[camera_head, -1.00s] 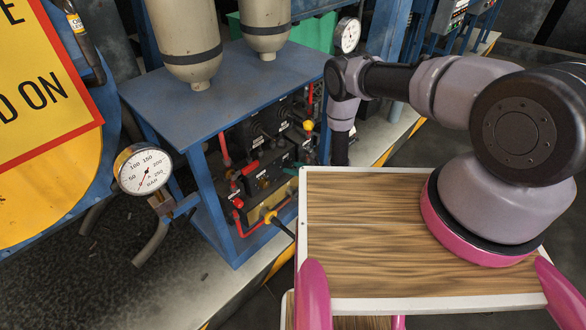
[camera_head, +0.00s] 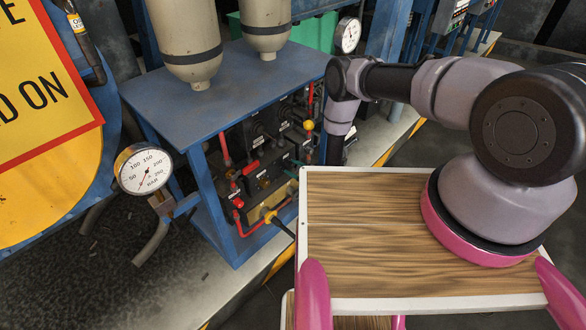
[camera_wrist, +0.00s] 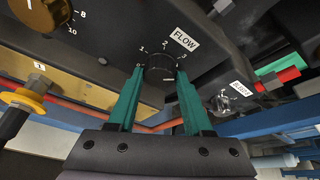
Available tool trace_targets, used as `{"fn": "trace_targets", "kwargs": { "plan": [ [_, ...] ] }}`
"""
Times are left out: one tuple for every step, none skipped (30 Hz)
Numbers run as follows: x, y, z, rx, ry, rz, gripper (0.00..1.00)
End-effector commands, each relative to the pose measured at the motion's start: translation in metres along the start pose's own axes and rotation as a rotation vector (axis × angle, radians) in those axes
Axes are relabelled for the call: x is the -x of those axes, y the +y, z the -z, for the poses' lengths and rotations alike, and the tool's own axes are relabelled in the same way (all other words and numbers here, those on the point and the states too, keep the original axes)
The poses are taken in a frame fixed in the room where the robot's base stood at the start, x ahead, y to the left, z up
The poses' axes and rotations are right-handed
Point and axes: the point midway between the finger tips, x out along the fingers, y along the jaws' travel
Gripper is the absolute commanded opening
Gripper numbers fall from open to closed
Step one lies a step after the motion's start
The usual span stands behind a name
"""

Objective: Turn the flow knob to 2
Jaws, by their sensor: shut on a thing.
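The flow knob (camera_wrist: 161,69) is a dark round knob at the upper middle of the wrist view, under a white FLOW label (camera_wrist: 184,39). The numbers 0, 1, 2 and 3 run around it from left to right. A pale mark shows low on its face, but I cannot tell its setting. My gripper (camera_wrist: 160,80) has two teal fingers, one on each side of the knob, shut on it. In the head view the black valve panel (camera_head: 262,128) stands inside the blue frame; my gripper is mostly hidden there behind the frame and cart.
A brass knob (camera_wrist: 42,12) with a numbered dial sits at the upper left of the wrist view. A yellow knob (camera_wrist: 24,100) is below it, and a red-tipped fitting (camera_wrist: 285,76) is at right. In the head view, a blue frame top (camera_head: 225,85) overhangs the panel.

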Motion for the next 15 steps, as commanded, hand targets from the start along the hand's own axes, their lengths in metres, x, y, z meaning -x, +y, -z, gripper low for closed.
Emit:
{"fn": "trace_targets", "kwargs": {
  "plan": [
    [0.0, 0.0009, -0.0003, 0.038, 0.002, 0.017, 0.0],
    [0.0, 0.0011, -0.0002, 0.065, 0.004, 0.027, 0.0],
    [0.0002, 0.0012, 0.0, 0.099, 0.007, 0.042, 0.0],
    [0.0003, 0.0015, 0.0001, 0.125, 0.008, 0.053, 0.0],
    [0.0004, 0.002, 0.0001, 0.152, 0.01, 0.063, 0.0],
    [0.0004, 0.0024, 0.0002, 0.187, 0.013, 0.078, 0.0],
    [0.0004, 0.0025, 0.0, 0.213, 0.014, 0.089, 0.0],
    [0.0003, 0.0028, -0.0002, 0.24, 0.016, 0.1, 0.0],
    [0.0001, 0.0029, -0.0005, 0.274, 0.017, 0.115, 0.0],
    [0.0, 0.0029, -0.0005, 0.301, 0.019, 0.126, 0.0],
    [0.0001, 0.0031, -0.0002, 0.327, 0.021, 0.137, 0.0],
    [0.0003, 0.0033, 0.0001, 0.362, 0.024, 0.152, 0.0],
    [0.0004, 0.0037, 0.0003, 0.389, 0.026, 0.162, 0.0],
    [0.0003, 0.0038, 0.0001, 0.415, 0.027, 0.173, 0.0],
    [0.0, 0.0039, -0.0003, 0.45, 0.028, 0.188, 0.0]
  ]
}}
